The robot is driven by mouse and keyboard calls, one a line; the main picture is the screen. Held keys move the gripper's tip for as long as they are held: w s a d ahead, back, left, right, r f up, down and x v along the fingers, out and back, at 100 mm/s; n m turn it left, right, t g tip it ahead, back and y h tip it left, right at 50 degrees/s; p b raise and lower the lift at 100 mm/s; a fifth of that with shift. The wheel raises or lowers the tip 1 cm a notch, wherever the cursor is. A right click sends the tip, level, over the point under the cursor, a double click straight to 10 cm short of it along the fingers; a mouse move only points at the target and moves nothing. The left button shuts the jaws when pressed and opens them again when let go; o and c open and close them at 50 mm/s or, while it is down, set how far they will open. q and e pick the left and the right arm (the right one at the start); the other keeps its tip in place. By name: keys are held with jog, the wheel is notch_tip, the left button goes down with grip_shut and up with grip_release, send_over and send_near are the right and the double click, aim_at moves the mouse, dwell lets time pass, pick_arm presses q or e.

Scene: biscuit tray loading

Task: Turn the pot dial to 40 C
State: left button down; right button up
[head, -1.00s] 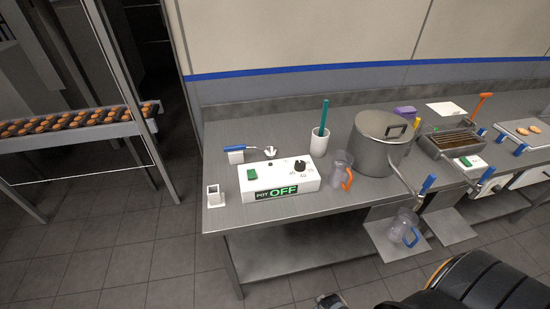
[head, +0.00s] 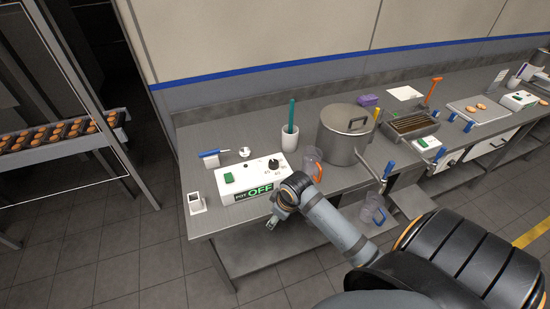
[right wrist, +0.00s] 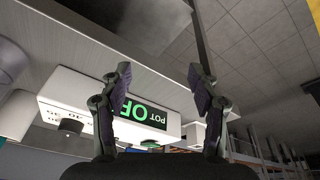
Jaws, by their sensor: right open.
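The pot control box (head: 240,194) is white and sits near the table's front left edge. Its black dial (head: 274,163) is at the back right of its top, with small printed marks I cannot read clearly. A green switch (head: 228,178) is on its left. The front display (head: 253,192) reads POT OFF. My right gripper (head: 271,224) is in front of the box and the table's front edge, apart from the dial. In the right wrist view its fingers (right wrist: 159,70) are open and empty, with the box (right wrist: 75,98) upside down beyond them. My left gripper is out of view.
A lidded steel pot (head: 345,136) stands right of the box. A clear jug with an orange handle (head: 312,165) is close to the box's right side. A white cup (head: 290,138) is behind it. A small white holder (head: 196,203) is at the left.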

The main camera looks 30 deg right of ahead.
jog(key=w+d+r+n, duration=0.2)
jog(key=w+d+r, duration=0.35)
jog(key=w, duration=0.25)
jog(key=y, duration=0.2)
send_near(274, 162)
jog(key=shift+t, duration=0.4)
jog(key=p+x, duration=0.1)
jog(key=x, duration=0.1)
jog(key=p+x, duration=0.1)
jog(key=x, duration=0.2)
jog(key=p+x, duration=0.1)
jog(key=x, duration=0.1)
jog(key=shift+s+a+f, duration=0.2)
jog(key=shift+f, duration=0.15)
jog(key=shift+w+a+f, duration=0.1)
jog(key=shift+f, duration=0.45)
